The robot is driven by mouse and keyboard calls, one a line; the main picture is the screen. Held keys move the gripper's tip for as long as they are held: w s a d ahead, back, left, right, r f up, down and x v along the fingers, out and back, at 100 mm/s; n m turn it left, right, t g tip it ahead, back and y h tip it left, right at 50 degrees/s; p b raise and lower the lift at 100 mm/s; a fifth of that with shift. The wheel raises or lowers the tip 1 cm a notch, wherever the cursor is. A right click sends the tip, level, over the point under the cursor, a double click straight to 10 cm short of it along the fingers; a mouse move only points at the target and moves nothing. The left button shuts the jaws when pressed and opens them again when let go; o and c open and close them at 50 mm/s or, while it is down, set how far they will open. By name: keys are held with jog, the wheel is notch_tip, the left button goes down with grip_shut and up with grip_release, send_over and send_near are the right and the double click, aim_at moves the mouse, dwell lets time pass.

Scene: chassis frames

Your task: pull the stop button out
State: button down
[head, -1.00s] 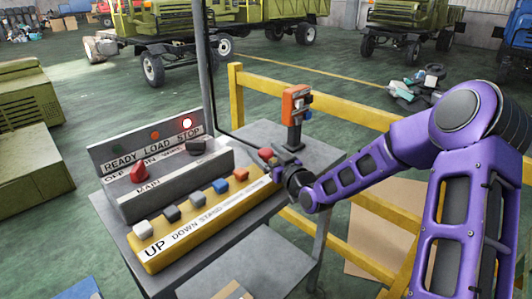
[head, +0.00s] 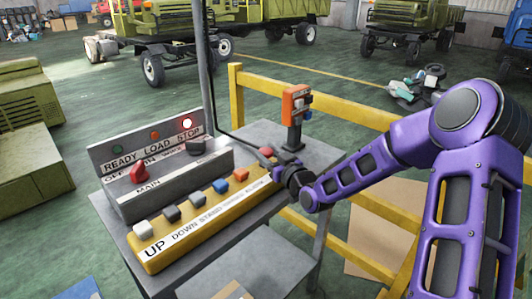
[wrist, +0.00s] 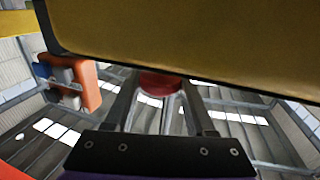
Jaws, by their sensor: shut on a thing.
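The red stop button (head: 267,152) is at the far right end of the yellow control box (head: 160,258). My gripper (head: 278,162) is at that end, coming from the right. In the wrist view the red button (wrist: 160,82) sits between the two fingertips of my gripper (wrist: 160,92), just below the yellow box's edge (wrist: 170,40). The gripper is shut on it. The fingers and wrist partly hide the button, and how far out it stands cannot be told. The red lamp (head: 187,123) above the word STOP is lit.
A grey panel (head: 125,208) with a red rotary switch (head: 138,172) stands behind the yellow box, which carries several other buttons. An orange switch box (head: 295,103) on a post stands beyond my gripper. A yellow railing (head: 340,102) runs behind my arm.

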jog(key=shift+r, duration=0.75)
jog(key=shift+w, duration=0.1)
jog(key=shift+c, duration=1.2)
grip_release()
jog(key=v, duration=1.7)
jog(key=shift+s+d, duration=0.15)
jog(key=shift+s, duration=0.15)
